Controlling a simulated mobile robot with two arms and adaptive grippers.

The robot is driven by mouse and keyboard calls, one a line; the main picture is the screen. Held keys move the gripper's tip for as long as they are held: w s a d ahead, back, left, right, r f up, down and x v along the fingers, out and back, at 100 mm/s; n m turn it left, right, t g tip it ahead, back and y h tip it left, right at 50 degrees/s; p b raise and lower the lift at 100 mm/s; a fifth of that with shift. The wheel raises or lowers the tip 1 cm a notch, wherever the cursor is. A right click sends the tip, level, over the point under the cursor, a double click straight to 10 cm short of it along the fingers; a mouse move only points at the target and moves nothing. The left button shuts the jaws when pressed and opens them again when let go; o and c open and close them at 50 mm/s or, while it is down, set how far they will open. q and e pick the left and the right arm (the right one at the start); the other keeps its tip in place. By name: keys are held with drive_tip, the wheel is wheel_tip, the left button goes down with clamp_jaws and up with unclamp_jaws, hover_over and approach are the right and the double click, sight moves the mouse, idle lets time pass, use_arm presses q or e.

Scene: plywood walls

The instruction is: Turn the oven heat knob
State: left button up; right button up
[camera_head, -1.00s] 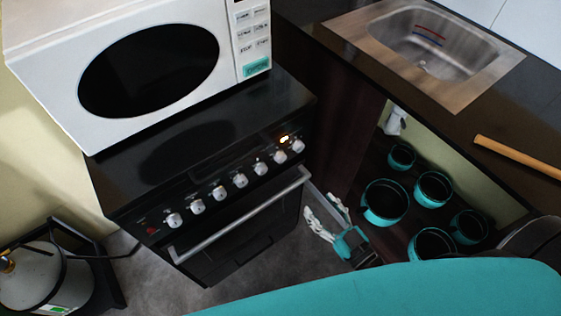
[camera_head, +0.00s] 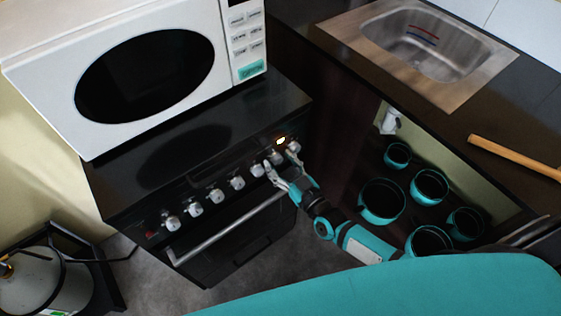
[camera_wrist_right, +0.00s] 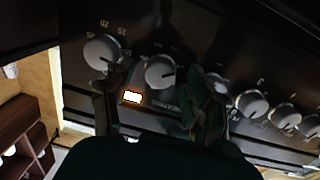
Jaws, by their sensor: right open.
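The black oven (camera_head: 225,245) has a row of several silver-white knobs on its front panel, with a small lit display (camera_head: 281,140) near the right end. My right gripper (camera_head: 282,167) is open at the right end of this row, its fingers pointing at the panel. In the right wrist view, one knob (camera_wrist_right: 160,72) shows between the two fingers (camera_wrist_right: 155,108). It is the second knob (camera_head: 276,157) from the right in the head view. A knob (camera_wrist_right: 103,52) lies beyond one finger, and the other finger partly covers another knob. I cannot tell whether the fingers touch any knob.
A white microwave (camera_head: 30,85) stands on the oven top. The silver oven handle (camera_head: 225,230) runs below the knobs. On the right are a counter with a sink (camera_head: 425,45) and an open space holding several teal-rimmed pots (camera_head: 382,203). A gas cylinder (camera_head: 40,280) stands at lower left.

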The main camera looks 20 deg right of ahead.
drive_tip(key=shift+w, duration=0.1)
drive_tip(key=shift+c, duration=0.3)
clamp_jaws()
drive_tip(key=shift+m, duration=1.6)
drive_tip(key=shift+o, duration=0.3)
unclamp_jaws()
drive_tip(key=v, duration=1.2)
